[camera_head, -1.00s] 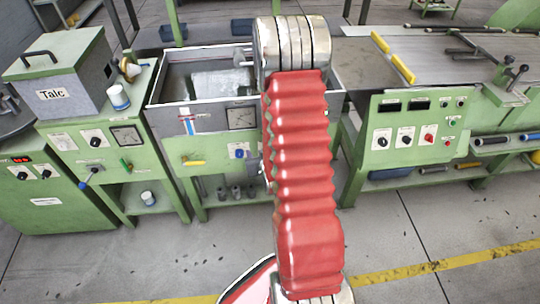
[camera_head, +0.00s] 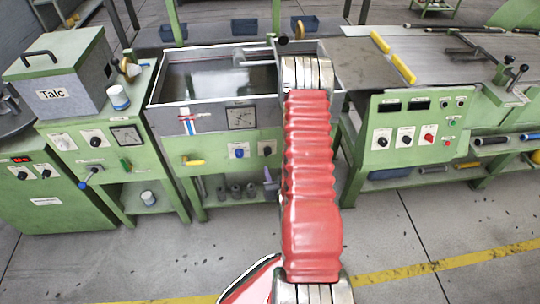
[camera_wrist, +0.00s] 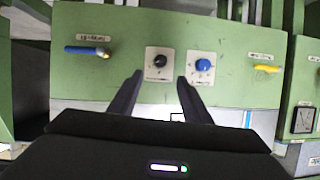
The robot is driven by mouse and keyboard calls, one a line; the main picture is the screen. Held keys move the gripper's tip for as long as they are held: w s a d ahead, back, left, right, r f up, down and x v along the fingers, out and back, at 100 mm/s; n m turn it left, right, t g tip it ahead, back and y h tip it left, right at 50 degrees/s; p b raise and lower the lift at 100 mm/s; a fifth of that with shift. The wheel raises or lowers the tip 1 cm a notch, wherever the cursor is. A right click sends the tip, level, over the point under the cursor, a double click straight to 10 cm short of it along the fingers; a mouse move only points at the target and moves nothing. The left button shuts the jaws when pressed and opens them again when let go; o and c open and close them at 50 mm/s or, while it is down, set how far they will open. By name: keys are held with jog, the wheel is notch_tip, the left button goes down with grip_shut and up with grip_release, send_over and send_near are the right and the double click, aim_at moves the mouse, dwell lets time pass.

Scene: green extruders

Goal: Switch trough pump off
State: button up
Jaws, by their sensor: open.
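The green trough stand holds a water-filled trough (camera_head: 222,80). Its front panel has a blue knob (camera_head: 239,153) and a black knob (camera_head: 266,150) on white plates; I cannot read which belongs to the pump. In the wrist view, which looks upside down, the black knob (camera_wrist: 161,60) is left of the blue knob (camera_wrist: 203,65). My gripper (camera_wrist: 159,80) is open and empty, its two fingers pointing at the panel. The black knob shows in the gap just beyond the fingertips. My gripper is not clear in the head view.
A yellow lever (camera_head: 193,162) sits left of the knobs, and a blue-handled lever (camera_wrist: 87,50) is on their other side. A gauge (camera_head: 241,118) is above the knobs. A machine with a red knob (camera_head: 429,138) stands to the right; open floor lies in front.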

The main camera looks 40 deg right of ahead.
aim_at(268, 152)
jog(key=x, duration=1.4)
jog(key=shift+s, duration=0.1)
